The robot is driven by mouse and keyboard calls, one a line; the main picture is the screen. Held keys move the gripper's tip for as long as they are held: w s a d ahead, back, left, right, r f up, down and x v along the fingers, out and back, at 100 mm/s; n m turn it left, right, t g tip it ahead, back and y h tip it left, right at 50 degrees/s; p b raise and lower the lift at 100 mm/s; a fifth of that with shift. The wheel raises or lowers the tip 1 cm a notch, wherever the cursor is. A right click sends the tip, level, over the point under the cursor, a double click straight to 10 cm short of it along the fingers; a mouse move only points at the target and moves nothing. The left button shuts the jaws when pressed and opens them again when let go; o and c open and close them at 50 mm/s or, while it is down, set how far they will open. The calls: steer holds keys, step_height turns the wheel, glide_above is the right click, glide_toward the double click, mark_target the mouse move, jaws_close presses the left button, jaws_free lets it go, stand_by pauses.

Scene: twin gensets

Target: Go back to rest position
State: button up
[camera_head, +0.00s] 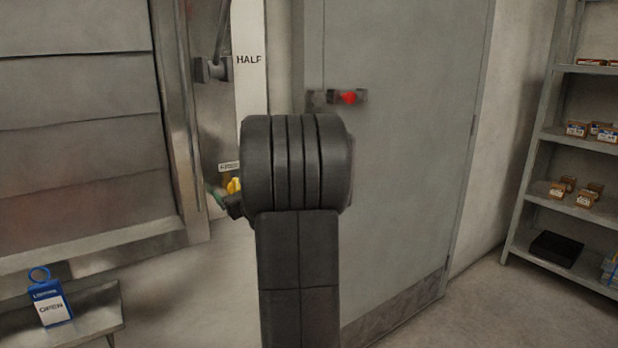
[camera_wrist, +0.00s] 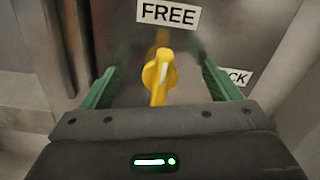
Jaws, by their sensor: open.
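My gripper (camera_wrist: 158,85) is open, with its two green fingers spread on either side of a yellow knob (camera_wrist: 158,72). The fingers stand apart from the knob. The knob's handle points toward a label reading FREE (camera_wrist: 168,13); a second label ending in "CK" (camera_wrist: 238,77) is partly hidden behind the right finger. In the head view my arm rises through the middle, and the yellow knob (camera_head: 234,186) shows just left of it. Only a bit of the green of my gripper (camera_head: 218,198) shows there.
A grey door (camera_head: 400,170) with a red-marked latch (camera_head: 348,97) is behind my arm. A shelf (camera_head: 538,165) with small boxes stands right. A slatted panel (camera_head: 80,130) is left, above a bench (camera_head: 95,318) with a blue tag reading OPEN (camera_head: 50,302). Floor is clear at lower right.

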steer(key=shift+m+p, duration=0.9)
steer(key=shift+p, duration=0.05)
